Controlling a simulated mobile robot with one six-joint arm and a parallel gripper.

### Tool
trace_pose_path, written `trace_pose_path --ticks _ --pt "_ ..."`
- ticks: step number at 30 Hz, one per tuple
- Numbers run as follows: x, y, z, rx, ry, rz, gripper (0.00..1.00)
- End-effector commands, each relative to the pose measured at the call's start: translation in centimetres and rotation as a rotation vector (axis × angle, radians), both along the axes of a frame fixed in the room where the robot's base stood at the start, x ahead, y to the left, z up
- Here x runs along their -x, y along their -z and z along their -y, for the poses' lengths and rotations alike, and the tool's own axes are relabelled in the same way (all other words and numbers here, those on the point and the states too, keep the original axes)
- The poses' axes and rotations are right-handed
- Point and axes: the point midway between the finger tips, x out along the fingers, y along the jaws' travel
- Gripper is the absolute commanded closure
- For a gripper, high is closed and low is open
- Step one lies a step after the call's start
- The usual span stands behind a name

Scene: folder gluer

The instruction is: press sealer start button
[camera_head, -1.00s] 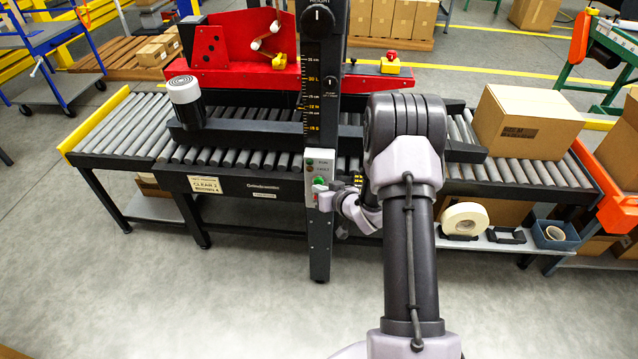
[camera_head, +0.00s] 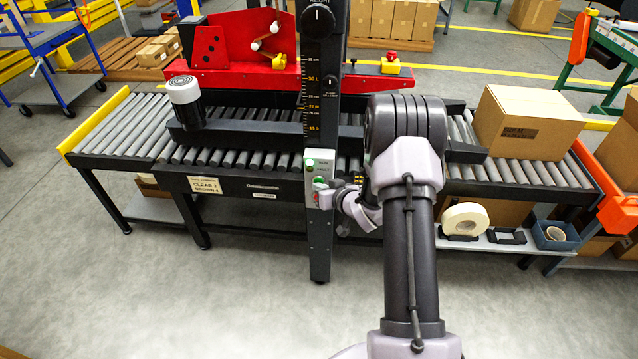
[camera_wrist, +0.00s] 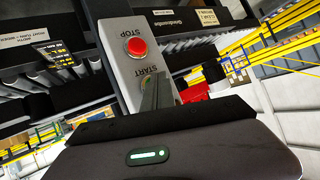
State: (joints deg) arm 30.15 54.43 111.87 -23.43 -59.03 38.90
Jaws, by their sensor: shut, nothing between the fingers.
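The sealer's control box (camera_head: 311,176) is a light grey panel on the dark post. In the wrist view, the box (camera_wrist: 118,52) carries a red button (camera_wrist: 137,47) labelled STOP and a START label. My shut, empty fingers (camera_wrist: 157,84) reach over the START area and hide the button there. Contact looks likely, but its depth cannot be told.
The sealer's post (camera_head: 320,245) stands in front of the roller conveyor (camera_head: 120,135). A cardboard box (camera_head: 527,120) sits on the rollers at right. The floor in front is clear.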

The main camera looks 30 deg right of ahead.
Motion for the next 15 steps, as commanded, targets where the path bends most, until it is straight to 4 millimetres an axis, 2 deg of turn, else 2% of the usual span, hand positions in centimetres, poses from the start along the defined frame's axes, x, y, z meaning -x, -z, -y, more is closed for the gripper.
trace_pose_path --ticks 6,15 --pt "1.0 0.1 -0.7 -0.001 0.0 0.0 1.0" --pt "1.4 0.1 -1.0 0.0 -0.001 0.0 1.0"
